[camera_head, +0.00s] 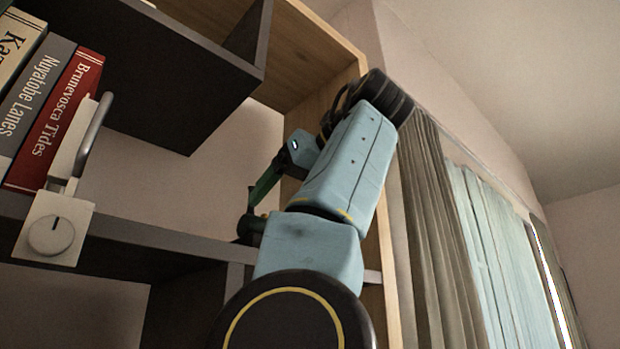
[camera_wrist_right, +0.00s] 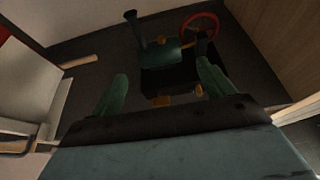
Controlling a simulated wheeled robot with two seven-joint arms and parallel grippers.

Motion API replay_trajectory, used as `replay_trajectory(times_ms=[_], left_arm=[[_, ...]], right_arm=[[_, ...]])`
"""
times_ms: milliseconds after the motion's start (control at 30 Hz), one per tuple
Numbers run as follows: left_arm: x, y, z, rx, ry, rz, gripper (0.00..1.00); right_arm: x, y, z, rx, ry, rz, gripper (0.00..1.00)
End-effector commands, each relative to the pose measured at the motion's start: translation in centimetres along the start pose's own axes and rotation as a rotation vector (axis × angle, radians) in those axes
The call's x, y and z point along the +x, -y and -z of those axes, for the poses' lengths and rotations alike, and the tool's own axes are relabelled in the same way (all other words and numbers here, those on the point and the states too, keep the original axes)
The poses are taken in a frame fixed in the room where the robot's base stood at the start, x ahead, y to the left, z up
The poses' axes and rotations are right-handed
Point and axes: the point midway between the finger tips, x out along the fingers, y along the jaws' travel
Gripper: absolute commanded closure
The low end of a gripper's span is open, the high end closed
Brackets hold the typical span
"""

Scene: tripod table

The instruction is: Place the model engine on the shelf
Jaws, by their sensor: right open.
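The model engine (camera_wrist_right: 168,55) is green and black with a chimney and a red wheel. In the right wrist view it stands upright on the dark shelf board (camera_wrist_right: 90,48), just beyond my right fingertips. My right gripper (camera_wrist_right: 161,72) is open, with its two green fingers apart and nothing clamped between them. In the head view my right arm reaches up to the shelf (camera_head: 195,248), and a green finger shows beside the arm. A small dark part at its tip (camera_head: 250,222) may be the engine; the arm hides most of it. My left gripper is not in view.
Several books (camera_head: 62,120) stand at the left of the shelf, beside a white device (camera_head: 54,228) with a dial and grey handle. A dark upper compartment (camera_head: 170,75) overhangs the board. A wooden side panel (camera_head: 380,250) and a curtain (camera_head: 440,230) are at the right.

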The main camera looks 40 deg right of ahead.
Motion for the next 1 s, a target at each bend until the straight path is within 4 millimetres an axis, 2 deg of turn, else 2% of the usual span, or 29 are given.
replay_trajectory(times_ms=[33, 200, 400, 533, 867, 967, 1000], left_arm=[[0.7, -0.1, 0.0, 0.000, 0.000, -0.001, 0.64], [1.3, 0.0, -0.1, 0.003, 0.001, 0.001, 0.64], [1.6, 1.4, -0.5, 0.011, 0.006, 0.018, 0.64], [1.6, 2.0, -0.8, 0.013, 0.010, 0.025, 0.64], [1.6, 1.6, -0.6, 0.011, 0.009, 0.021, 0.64], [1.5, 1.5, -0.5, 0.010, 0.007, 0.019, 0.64], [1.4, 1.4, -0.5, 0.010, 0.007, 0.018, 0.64]], right_arm=[[-0.9, -0.1, 0.2, -0.002, 0.003, -0.004, 0.19], [-3.7, -0.1, 0.1, -0.002, 0.002, -0.003, 0.19], [-5.9, 0.0, 0.1, -0.001, -0.001, -0.001, 0.19], [-6.4, 0.0, 0.1, -0.001, -0.002, -0.001, 0.19], [-6.5, 0.1, 0.1, 0.004, -0.002, 0.003, 0.19], [-6.1, 2.0, 0.1, 0.063, 0.003, 0.060, 0.19], [-5.9, 3.7, 0.2, 0.112, 0.007, 0.111, 0.19]])
